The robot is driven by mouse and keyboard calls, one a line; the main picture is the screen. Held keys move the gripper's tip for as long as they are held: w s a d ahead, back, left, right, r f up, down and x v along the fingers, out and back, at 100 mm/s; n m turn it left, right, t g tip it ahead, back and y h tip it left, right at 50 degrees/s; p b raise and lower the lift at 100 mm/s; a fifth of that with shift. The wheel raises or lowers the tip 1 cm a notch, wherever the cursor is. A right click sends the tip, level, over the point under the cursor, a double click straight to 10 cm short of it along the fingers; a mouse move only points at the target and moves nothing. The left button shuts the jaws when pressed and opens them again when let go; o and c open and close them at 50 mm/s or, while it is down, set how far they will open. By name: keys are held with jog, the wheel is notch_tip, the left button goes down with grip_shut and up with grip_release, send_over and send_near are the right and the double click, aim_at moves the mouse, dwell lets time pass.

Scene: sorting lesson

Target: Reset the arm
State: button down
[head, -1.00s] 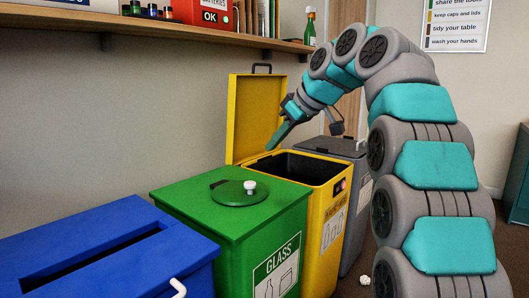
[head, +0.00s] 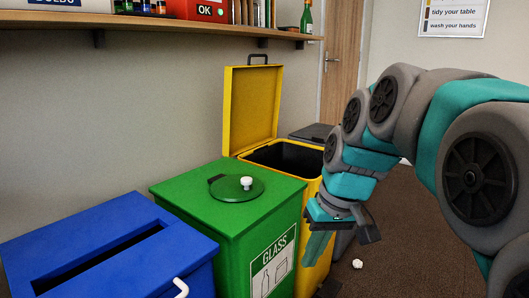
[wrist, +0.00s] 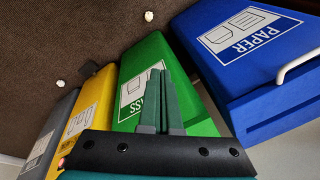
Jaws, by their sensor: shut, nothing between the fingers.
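My arm reaches in from the right in the head view. My gripper (head: 318,250) hangs pointing down in front of the yellow bin, near the green bin's right side. In the wrist view my gripper (wrist: 160,100) has its two green fingers together, with nothing between them. Behind them the green glass bin (wrist: 155,55) is partly covered by the fingers.
A blue paper bin (head: 120,235), a green bin (head: 185,200) with a round lid and an open-lidded yellow bin (head: 250,105) stand along the wall. A grey bin (wrist: 62,110) stands beyond. A crumpled white ball (head: 357,264) lies on the brown floor. A shelf (head: 170,27) runs above.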

jog(key=s+d+f+m+g+h+p, duration=0.1)
jog(key=s+d+f, duration=0.1)
jog(key=s+f, duration=0.2)
jog(key=s+d+f+m+g+p, duration=0.1)
jog(key=s+d+f, duration=0.1)
jog(key=s, duration=0.9)
jog(key=s+d+f+m+g+h+p, duration=0.1)
jog(key=s+d+f, duration=0.1)
jog(key=s+f, duration=0.3)
jog(key=shift+s+f+h, duration=0.3)
jog(key=shift+s, duration=0.9)
jog(key=shift+d, duration=0.1)
